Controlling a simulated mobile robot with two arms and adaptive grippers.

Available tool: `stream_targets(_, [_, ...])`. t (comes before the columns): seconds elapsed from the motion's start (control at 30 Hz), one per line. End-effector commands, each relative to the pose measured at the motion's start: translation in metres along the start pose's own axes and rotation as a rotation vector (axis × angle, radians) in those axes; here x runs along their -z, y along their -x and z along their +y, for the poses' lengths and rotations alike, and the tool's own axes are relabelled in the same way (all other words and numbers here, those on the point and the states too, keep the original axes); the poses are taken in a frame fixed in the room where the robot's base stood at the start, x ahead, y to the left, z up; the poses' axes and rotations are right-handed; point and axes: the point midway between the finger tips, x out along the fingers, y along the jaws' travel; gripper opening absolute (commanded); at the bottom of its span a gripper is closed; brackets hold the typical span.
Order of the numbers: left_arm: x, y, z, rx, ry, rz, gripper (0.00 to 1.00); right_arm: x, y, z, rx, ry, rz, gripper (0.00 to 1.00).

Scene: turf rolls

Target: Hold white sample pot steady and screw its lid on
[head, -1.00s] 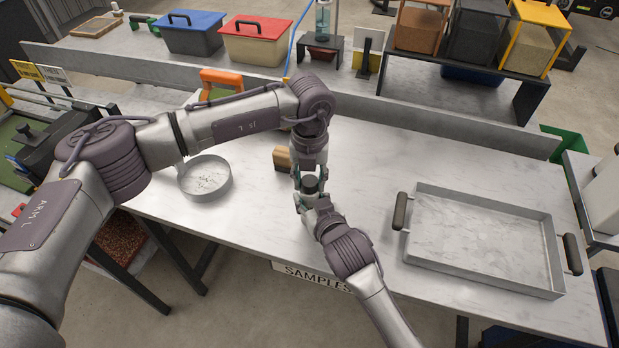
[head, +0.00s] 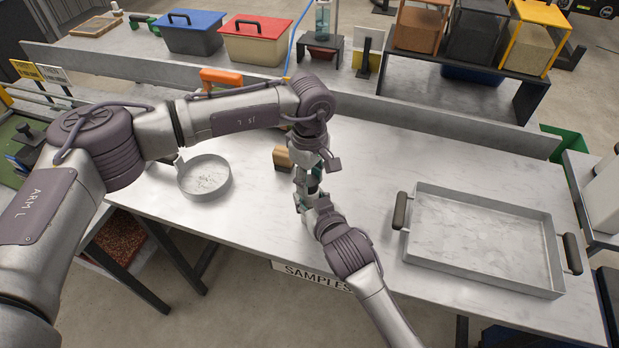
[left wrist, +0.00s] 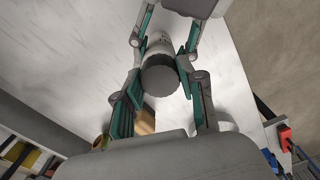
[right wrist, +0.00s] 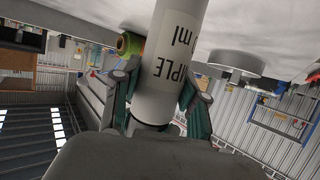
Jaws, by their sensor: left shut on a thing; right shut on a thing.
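The white sample pot (right wrist: 168,65) fills the middle of the right wrist view, its printed label partly readable. My right gripper (right wrist: 160,112) is shut on the pot's body, one finger on each side. The dark grey round lid (left wrist: 160,78) shows in the left wrist view, in line with the white pot (left wrist: 159,44) beyond it. My left gripper (left wrist: 161,72) is shut on the lid, with its fingers at the lid's sides. In the head view my left gripper (head: 310,176) is just above my right gripper (head: 313,203). The lid-pot seam and thread are hidden.
On the bench, a round sieve pan (head: 204,194) lies left and a brown block (head: 282,158) stands close behind the grippers. A large metal tray (head: 480,280) with dark handles lies right. The bench between grippers and tray is clear.

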Motion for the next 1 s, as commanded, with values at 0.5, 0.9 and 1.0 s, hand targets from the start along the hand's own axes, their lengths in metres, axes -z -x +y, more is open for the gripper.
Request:
stream_targets(0.5, [0.0, 0.0, 0.0, -0.001, 0.008, 0.001, 0.65, 0.0, 0.0, 0.0, -0.001, 0.0, -0.001, 0.0])
stream_targets(0.9, [0.001, 0.037, 0.001, -0.004, 0.007, 0.001, 0.65, 0.0, 0.0, 0.0, -0.001, 0.001, -0.001, 0.0])
stream_targets(1.0, [0.001, 0.045, 0.0, -0.001, 0.008, 0.001, 0.65, -0.001, 0.0, 0.0, -0.001, 0.001, -0.001, 0.0])
